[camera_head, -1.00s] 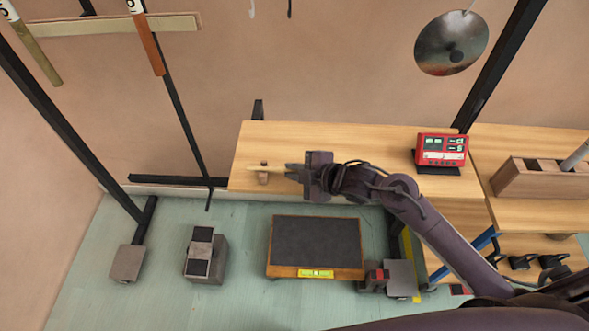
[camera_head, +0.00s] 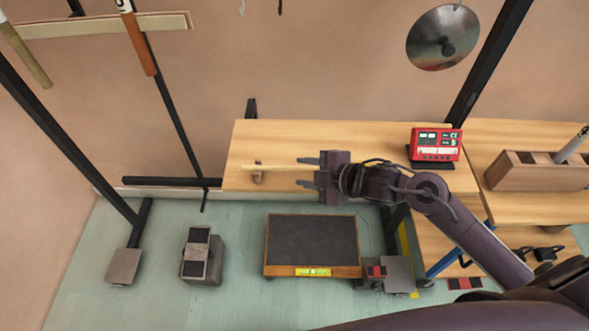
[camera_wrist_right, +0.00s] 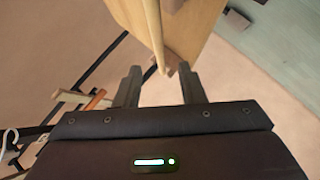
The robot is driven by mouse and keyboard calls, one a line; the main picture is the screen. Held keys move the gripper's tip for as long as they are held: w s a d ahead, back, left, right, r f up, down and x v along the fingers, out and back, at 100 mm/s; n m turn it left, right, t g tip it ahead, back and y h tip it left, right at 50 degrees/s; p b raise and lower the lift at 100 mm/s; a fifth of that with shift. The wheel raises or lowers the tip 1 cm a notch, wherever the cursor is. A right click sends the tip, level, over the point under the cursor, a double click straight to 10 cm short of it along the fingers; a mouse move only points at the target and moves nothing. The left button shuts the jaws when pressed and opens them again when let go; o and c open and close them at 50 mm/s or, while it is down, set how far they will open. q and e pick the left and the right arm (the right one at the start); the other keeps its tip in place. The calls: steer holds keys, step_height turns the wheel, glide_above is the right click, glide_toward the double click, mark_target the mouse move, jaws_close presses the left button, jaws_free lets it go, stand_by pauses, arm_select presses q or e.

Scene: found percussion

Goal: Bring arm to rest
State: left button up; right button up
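My right gripper (camera_head: 308,172) is open above the wooden bench, its two fingers spread apart and pointing left. A thin pale wooden stick (camera_head: 280,167) lies across a small brown block (camera_head: 258,177) on the bench, its near end reaching toward the space between the fingers. In the right wrist view the gripper (camera_wrist_right: 160,72) is also open, and the stick (camera_wrist_right: 153,30) ends between or just beyond the fingertips, with a gap on both sides. My left gripper is not in view.
The wooden bench (camera_head: 330,135) carries a red device (camera_head: 436,143) behind my arm. A round metal disc (camera_head: 440,38) hangs at the upper right. A wooden box (camera_head: 530,175) stands at the right. A dark-topped board (camera_head: 312,240) and a pedal (camera_head: 200,255) are on the floor.

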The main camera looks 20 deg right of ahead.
steer(key=shift+v, duration=0.85)
steer(key=s+d+f+m+g+h, duration=0.1)
steer(key=s+d+m+g+h, duration=0.2)
steer(key=s+m, duration=0.55)
steer(key=s+d+f+m+g+h, duration=0.1)
steer(key=s+f+m+g+h, duration=0.2)
steer(key=s+m, duration=0.5)
step_height(320, 180, down, 30)
steer(key=s+g+h, duration=0.1)
steer(key=s+d+f+g, duration=0.1)
steer(key=s+d+f, duration=0.2)
steer(key=s+f, duration=1.4)
steer(key=shift+s+d, duration=0.25)
steer(key=shift+s, duration=0.9)
